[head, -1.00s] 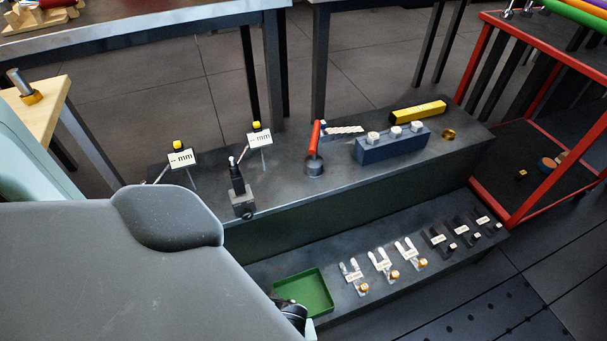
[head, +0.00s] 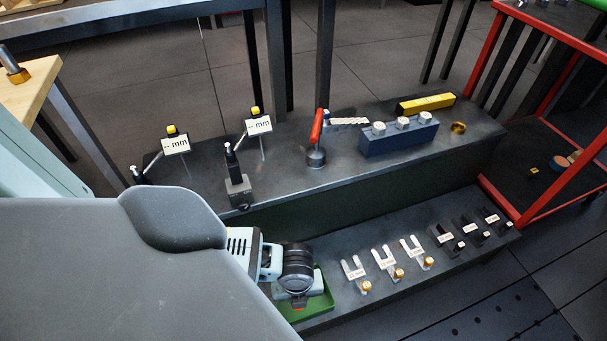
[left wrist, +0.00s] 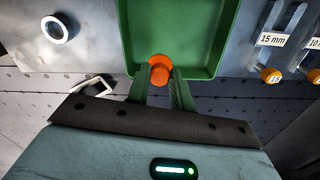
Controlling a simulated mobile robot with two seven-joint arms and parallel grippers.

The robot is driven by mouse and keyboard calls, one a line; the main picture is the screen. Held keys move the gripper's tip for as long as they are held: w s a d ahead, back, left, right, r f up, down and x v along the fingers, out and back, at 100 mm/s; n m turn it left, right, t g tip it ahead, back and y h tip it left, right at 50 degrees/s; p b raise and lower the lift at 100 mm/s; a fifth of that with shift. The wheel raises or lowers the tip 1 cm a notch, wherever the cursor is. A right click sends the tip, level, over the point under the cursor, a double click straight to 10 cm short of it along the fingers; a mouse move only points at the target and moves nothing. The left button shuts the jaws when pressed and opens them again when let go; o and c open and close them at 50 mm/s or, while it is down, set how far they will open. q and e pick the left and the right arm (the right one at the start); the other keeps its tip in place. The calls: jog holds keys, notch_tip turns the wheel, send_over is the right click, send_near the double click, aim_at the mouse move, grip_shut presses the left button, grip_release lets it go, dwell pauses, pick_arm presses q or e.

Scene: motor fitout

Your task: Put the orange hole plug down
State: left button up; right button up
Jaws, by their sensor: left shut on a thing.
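The orange hole plug (left wrist: 159,70) is a round flanged piece between the fingertips of my left gripper (left wrist: 158,82), which is shut on it. In the left wrist view the plug overlaps the near edge of the green tray (left wrist: 197,42); I cannot tell its height above the tray. In the head view my left gripper (head: 298,302) is over the green tray (head: 325,304) on the low front shelf, with a small orange-red spot at its tip. The visible part of the tray floor is bare. My right gripper is not in view.
Labelled forked gauges (head: 384,262) and black blocks (head: 469,229) stand right of the tray. A white ring (left wrist: 57,28) lies left of the tray.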

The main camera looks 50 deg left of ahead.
pick_arm(q)
jog(key=shift+w+a+f, duration=0.15)
jog(key=shift+w+a, duration=0.45)
jog(key=shift+w, duration=0.3)
jog(key=shift+w+a+b, duration=0.3)
jog(key=shift+w+b, duration=0.1)
jog(key=shift+w, duration=0.1)
notch_tip(320, 180, down, 4)
jog(key=shift+w+a+r+b, duration=0.15)
jog(key=shift+b, duration=0.95)
jog(key=shift+r, duration=0.1)
jog(key=o, duration=0.9)
jog(key=shift+o, duration=0.2)
